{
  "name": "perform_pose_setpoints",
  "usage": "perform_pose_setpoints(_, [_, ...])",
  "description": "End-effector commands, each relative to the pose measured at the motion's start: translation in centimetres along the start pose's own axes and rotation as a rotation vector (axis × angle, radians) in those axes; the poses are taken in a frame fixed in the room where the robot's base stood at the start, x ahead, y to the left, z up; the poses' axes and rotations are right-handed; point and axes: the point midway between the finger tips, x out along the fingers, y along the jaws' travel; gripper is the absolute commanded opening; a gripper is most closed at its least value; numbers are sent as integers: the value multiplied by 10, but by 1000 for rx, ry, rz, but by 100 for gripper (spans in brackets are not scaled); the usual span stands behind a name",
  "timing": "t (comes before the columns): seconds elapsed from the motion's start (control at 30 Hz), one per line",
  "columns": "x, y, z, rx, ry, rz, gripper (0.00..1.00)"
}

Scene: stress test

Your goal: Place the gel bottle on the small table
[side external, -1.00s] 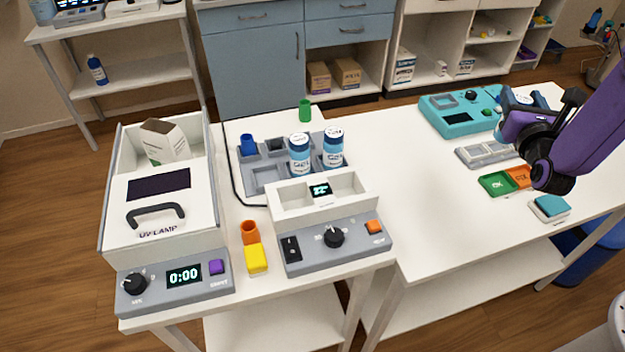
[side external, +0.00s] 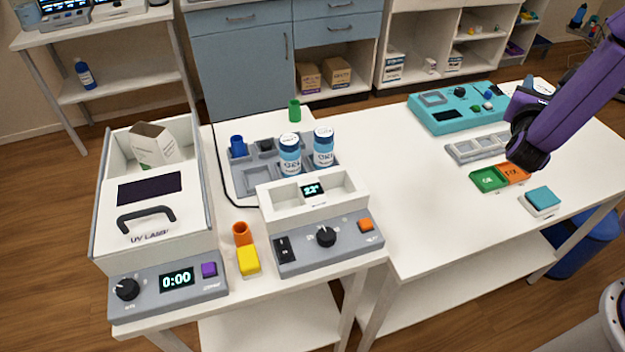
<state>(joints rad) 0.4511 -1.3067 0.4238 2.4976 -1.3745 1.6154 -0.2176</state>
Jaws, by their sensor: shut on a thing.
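Two gel bottles with blue and white labels, a left one (side external: 290,155) and a right one (side external: 323,148), stand upright in a grey tray (side external: 250,180) on the left table. My gripper (side external: 522,112) is over the far right of the right-hand table (side external: 430,210), well away from those two. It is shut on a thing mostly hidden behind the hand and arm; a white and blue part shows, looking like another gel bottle. Its fingertips are not clear. I cannot tell which table is the small table.
A teal device (side external: 455,108), a grey rack (side external: 475,148), green and orange pads (side external: 488,180) and a teal-topped block (side external: 541,200) are near my arm. The right table's middle is clear.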

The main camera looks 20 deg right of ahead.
Motion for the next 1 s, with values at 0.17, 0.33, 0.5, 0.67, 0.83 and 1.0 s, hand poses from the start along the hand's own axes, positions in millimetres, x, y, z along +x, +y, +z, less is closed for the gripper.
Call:
perform_pose_setpoints(0.17, [-9,-27,-24,-4,-3,-254,9])
perform_pose_setpoints(0.33, [-32,-51,-46,-2,-3,-518,9])
perform_pose_setpoints(0.5, [-65,-67,-66,-1,-1,-790,9])
perform_pose_setpoints(0.67, [-103,-72,-82,-1,-1,-1058,9])
perform_pose_setpoints(0.83, [-149,-66,-94,0,2,-1346,9])
perform_pose_setpoints(1.0, [-193,-49,-100,-2,2,-1636,9])
